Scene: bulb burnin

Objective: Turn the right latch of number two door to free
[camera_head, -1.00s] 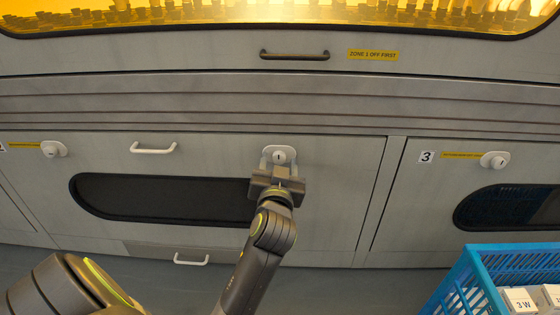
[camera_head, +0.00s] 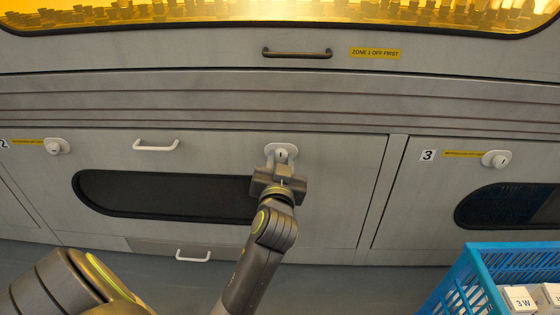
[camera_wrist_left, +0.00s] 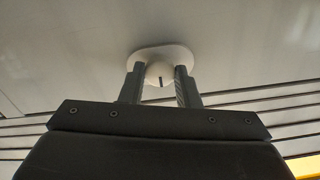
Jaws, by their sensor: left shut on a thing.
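The number two door (camera_head: 335,200) is a pale grey panel with a dark rounded window (camera_head: 160,196). Its right latch (camera_head: 282,150), a white knob with a dark mark on a white oval plate, sits near the door's upper right. My left gripper (camera_head: 281,158) reaches up to it from below and is shut on the knob. In the left wrist view the latch (camera_wrist_left: 160,60) stands between the two fingers (camera_wrist_left: 160,82), its dark mark roughly upright. The fingers hide the knob's sides. The left latch (camera_head: 56,146) is at the door's far left. My right gripper is not in view.
A white handle (camera_head: 156,146) sticks out of the door's top, and another (camera_head: 193,257) is lower down. Door three's latch (camera_head: 495,159) is at the right. A blue crate (camera_head: 480,255) with labelled boxes stands at the lower right.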

